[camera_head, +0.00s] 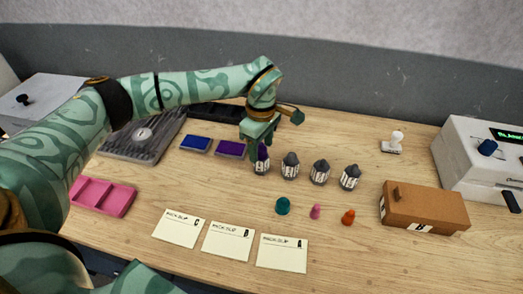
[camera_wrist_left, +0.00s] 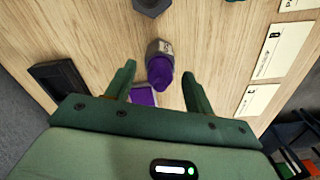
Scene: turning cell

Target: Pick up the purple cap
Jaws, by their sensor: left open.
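The purple cap (camera_head: 262,153) sits on top of the leftmost labelled bottle (camera_head: 261,168) in the row. In the left wrist view the purple cap (camera_wrist_left: 160,71) and its grey bottle (camera_wrist_left: 159,47) lie in the gap between the fingertips. My left gripper (camera_head: 256,146) points down at the cap with its fingers open (camera_wrist_left: 158,72), one on each side and visibly apart from it. The head view partly hides the cap behind the fingers. My right gripper is not in view.
Several dark-capped bottles (camera_head: 290,166) stand to the right, close by. Teal (camera_head: 282,206), pink (camera_head: 315,212) and orange (camera_head: 348,217) pieces are in front. Blue (camera_head: 195,144) and purple (camera_head: 230,148) pads lie left. A brown box (camera_head: 425,208) stands right; paper slips (camera_head: 228,241) lie at the front.

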